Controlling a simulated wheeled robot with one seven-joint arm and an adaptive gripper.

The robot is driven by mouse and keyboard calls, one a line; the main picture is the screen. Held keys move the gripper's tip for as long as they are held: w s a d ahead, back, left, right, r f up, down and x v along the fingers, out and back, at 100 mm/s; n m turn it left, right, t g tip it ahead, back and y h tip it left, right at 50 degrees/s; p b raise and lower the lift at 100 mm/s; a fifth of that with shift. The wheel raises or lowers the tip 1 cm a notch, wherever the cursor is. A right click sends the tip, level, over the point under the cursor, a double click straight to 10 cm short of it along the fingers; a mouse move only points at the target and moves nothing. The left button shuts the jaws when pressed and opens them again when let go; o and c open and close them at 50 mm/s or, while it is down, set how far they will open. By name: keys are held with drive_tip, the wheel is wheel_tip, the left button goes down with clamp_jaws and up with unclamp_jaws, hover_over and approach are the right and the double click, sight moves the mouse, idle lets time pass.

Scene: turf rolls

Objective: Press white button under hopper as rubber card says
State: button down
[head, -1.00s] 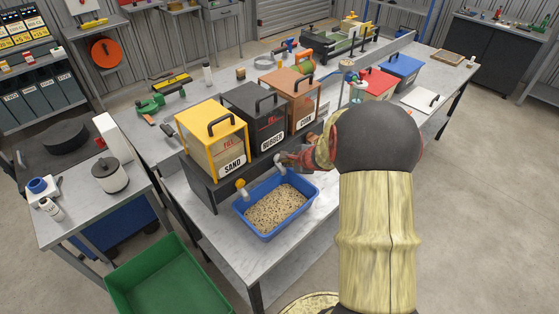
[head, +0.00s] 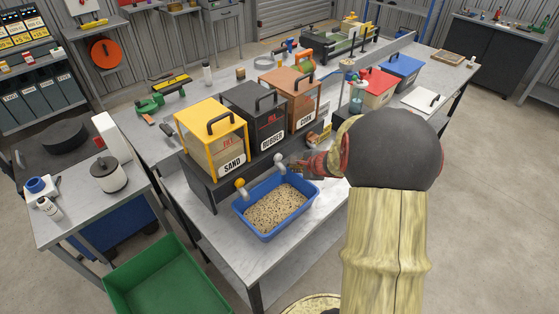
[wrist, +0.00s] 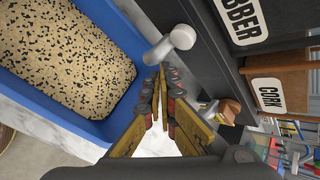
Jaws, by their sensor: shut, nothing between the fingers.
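The black hopper labelled RUBBER (head: 255,112) stands between the yellow SAND hopper (head: 212,138) and the brown CORK hopper (head: 291,98). The white button (head: 279,160) is a pale rounded knob below the RUBBER hopper. In the wrist view the white button (wrist: 182,37) is just beyond my fingertips, with a gap showing. My gripper (head: 297,164) is shut and empty, right of the button. Its fingertips in the wrist view (wrist: 160,78) meet beside the blue tray (wrist: 118,122). Red marks show on the hopper fronts, too small to read. I cannot identify the rubber card.
The blue tray (head: 265,234) under the hoppers holds beige granules mixed with black ones. A yellow knob (head: 240,184) is below the SAND hopper. A green bin (head: 150,258) stands on the floor at front left. Red and blue boxes stand farther back on the bench.

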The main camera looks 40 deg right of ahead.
drive_tip(key=shift+s+d, duration=0.1)
drive_tip(key=shift+s, duration=1.05)
drive_tip(key=s+a+r+n+g+y, duration=0.25)
drive_tip(key=s+a+n, duration=0.3)
drive_tip(key=a, duration=0.45)
drive_tip(key=s+a+r+n+g+y, duration=0.1)
drive_tip(key=s+a+r+n+g, duration=0.1)
drive_tip(key=s+a+r+n, duration=0.45)
drive_tip(key=s+a+r+n+h, duration=0.1)
drive_tip(key=s+a+r+n, duration=0.2)
drive_tip(key=a+r+n, duration=0.3)
drive_tip(key=s+a+r+n+t+h, duration=0.1)
drive_tip(key=s+a+r+n, duration=0.3)
drive_tip(key=a, duration=0.5)
wheel_tip(320, 180, up, 2)
drive_tip(key=n, duration=0.3)
drive_tip(key=shift+a+r, duration=0.15)
drive_tip(key=shift+a, duration=0.15)
